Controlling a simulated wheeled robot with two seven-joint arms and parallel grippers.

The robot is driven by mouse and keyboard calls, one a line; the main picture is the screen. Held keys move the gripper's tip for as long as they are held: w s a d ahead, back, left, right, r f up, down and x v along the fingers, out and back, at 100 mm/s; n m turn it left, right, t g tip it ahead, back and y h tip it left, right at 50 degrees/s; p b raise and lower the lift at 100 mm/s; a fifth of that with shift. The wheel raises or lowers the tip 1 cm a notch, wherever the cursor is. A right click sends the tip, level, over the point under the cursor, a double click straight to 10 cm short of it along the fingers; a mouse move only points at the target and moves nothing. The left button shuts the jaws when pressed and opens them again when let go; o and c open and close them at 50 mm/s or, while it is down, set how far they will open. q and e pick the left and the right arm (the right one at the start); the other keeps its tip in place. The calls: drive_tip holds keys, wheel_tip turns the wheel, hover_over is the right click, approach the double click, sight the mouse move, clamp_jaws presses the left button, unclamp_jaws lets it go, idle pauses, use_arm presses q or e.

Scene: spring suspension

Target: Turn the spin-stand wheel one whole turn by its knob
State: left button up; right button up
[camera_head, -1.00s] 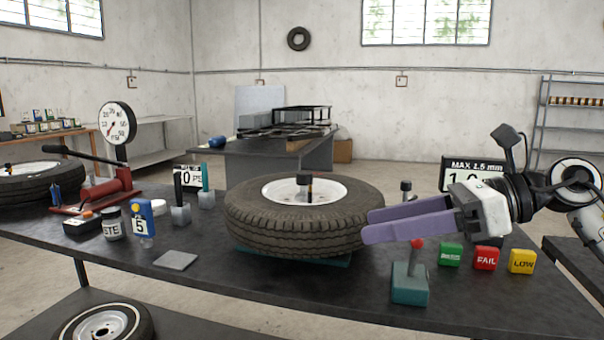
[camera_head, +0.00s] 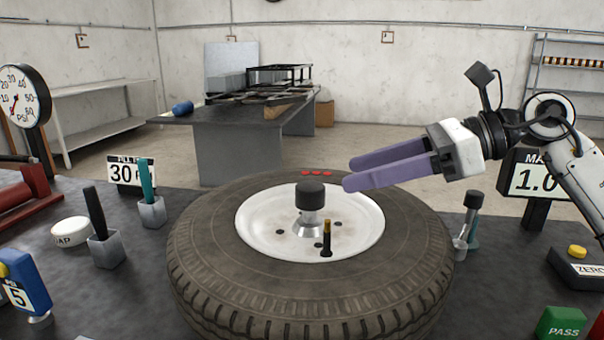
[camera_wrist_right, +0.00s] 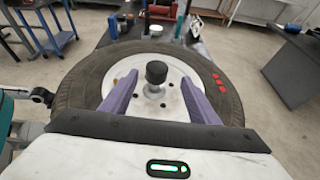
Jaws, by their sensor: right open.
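The spin-stand wheel (camera_head: 209,270) lies flat, a black tyre around a white rim (camera_head: 260,231). A black knob (camera_head: 310,195) on a metal post stands at the hub. A thin dark valve stem with a brass tip (camera_head: 326,238) rises from the rim in front of it. My right gripper (camera_head: 352,178) is open and empty, above the wheel's far right side, its purple fingers pointing left, apart from the knob. In the right wrist view the knob (camera_wrist_right: 156,72) appears between and beyond the open fingers (camera_wrist_right: 160,92). My left gripper is not in view.
A small black-topped tool (camera_head: 472,215) and a "1.0" display (camera_head: 535,178) stand right. A green PASS block (camera_head: 560,324) is at front right.

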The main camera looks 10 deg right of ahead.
sight(312, 186)
drive_tip(key=x, duration=0.9)
drive_tip(key=shift+s+a, duration=0.15)
drive_tip(key=shift+a, duration=0.2)
clamp_jaws()
